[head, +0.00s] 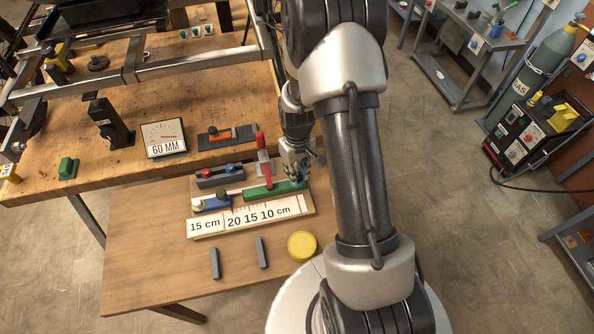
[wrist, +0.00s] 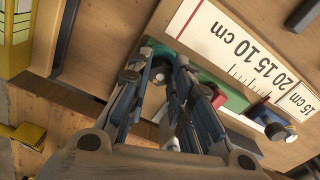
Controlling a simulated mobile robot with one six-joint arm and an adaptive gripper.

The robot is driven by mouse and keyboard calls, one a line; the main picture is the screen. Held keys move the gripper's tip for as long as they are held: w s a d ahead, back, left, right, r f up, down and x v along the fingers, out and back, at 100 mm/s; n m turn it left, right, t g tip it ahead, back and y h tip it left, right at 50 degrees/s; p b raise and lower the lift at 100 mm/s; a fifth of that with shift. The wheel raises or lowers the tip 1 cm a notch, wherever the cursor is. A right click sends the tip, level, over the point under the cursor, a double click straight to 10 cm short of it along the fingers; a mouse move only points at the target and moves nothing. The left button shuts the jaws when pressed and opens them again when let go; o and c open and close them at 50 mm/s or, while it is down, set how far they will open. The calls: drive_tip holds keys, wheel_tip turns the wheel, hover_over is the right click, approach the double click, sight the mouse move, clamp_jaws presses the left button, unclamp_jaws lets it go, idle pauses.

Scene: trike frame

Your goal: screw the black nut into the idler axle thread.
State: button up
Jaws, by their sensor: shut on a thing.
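My gripper (head: 293,176) is low over the right end of the green block (head: 262,193) on the measuring board. In the wrist view my gripper (wrist: 162,62) is shut, its fingers either side of a small dark and pale round piece (wrist: 160,72) at the end of the green block (wrist: 209,78). This piece looks like the black nut. The fingers partly cover it, and its thread and seating cannot be made out. A blue block (head: 212,204) with a round knob lies to the left on the same board, with a pale rod between the blocks.
The 60 MM gauge (head: 164,138), a black upright clamp (head: 106,121) and a grey-orange tool (head: 227,136) are on the bench behind. A yellow round lid (head: 301,245) and two dark bars lie in front.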

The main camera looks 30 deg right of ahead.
drive_tip(key=shift+m, duration=1)
drive_tip(key=shift+m, duration=0.8)
drive_tip(key=o, duration=0.6)
drive_tip(key=shift+n, duration=0.9)
